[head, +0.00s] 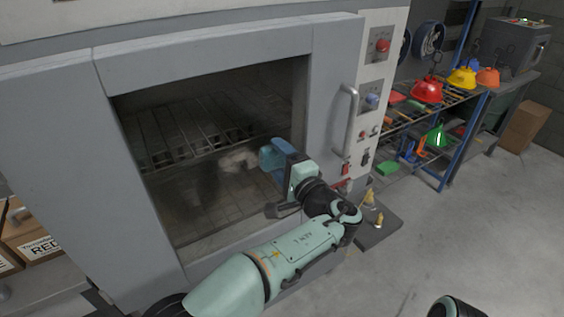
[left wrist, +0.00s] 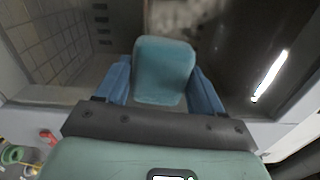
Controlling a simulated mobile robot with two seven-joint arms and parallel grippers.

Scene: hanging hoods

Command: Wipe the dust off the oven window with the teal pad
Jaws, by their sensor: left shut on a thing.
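The oven window (head: 185,125) is a dark pane in a grey door, with racks showing behind it. A pale, smeared dust patch (head: 238,160) lies on it just left of my left gripper (head: 273,163). A greyish patch (left wrist: 180,14) also shows at the top of the left wrist view. My left gripper's blue fingers are shut on the teal pad (left wrist: 163,68), which sticks out beyond the fingertips toward the glass. The pad (head: 266,155) is at the right part of the window; I cannot tell if it touches. My right gripper is out of view.
A vertical door handle (head: 350,118) stands out right of the window, beside a control panel (head: 374,98). A rack (head: 455,95) with coloured hoods stands at the right. Boxes (head: 32,235) sit at lower left. The floor (head: 470,220) at right is clear.

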